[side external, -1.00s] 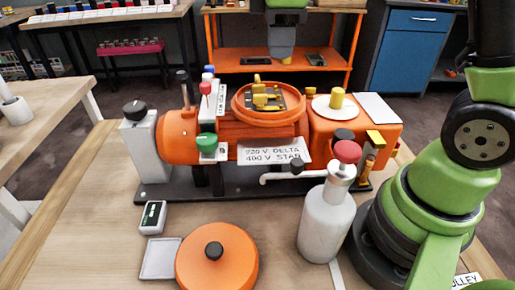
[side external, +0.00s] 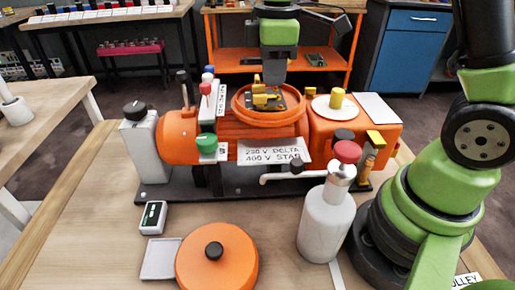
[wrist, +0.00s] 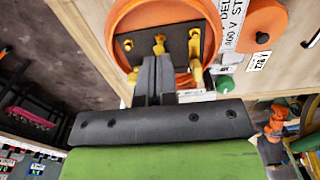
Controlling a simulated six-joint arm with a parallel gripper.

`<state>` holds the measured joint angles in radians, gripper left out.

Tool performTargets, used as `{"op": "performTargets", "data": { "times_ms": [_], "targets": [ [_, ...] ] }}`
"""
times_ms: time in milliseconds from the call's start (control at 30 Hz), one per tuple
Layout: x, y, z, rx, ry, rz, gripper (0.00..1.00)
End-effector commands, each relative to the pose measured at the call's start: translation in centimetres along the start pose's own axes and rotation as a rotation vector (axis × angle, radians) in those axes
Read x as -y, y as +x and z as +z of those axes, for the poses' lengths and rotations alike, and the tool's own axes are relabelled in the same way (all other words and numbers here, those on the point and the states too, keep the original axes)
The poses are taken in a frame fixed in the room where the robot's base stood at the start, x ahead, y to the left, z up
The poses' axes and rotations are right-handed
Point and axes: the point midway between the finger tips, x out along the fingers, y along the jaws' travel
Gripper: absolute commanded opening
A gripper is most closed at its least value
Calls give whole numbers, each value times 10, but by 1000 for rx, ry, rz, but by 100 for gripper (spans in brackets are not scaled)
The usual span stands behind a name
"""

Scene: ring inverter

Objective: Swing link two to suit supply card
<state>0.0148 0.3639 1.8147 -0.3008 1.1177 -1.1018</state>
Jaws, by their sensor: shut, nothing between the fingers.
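The orange motor (side external: 180,135) has an open round terminal box (side external: 240,112) on top. Inside, a dark terminal board (wrist: 178,52) carries several yellow brass pieces (side external: 262,101), also seen in the wrist view (wrist: 194,45). I cannot tell which is link two. A white plate (side external: 272,152) on the motor's front reads 230 V DELTA, 400 V STAR. A small white card (side external: 221,98) stands left of the box; its lettering is too small to read. My gripper (wrist: 154,62) is shut and empty, fingers pointing down at the board's middle. Whether they touch a link is unclear.
An orange lid (side external: 217,265) with a black knob lies in front. A white bottle (side external: 326,222) with a red cap stands front right. A white dish (side external: 329,112) with a yellow piece sits right of the box. Coloured knobs (side external: 207,141) stand close on the left.

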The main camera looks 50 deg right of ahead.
Motion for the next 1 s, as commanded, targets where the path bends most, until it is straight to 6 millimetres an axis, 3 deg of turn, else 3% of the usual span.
{"op": "performTargets", "data": {
  "times_ms": [133,1000],
  "targets": [
    [1,12,0,11,-2,-10,0],
    [7,12,-1,10,-6,-13,0]
  ]
}}
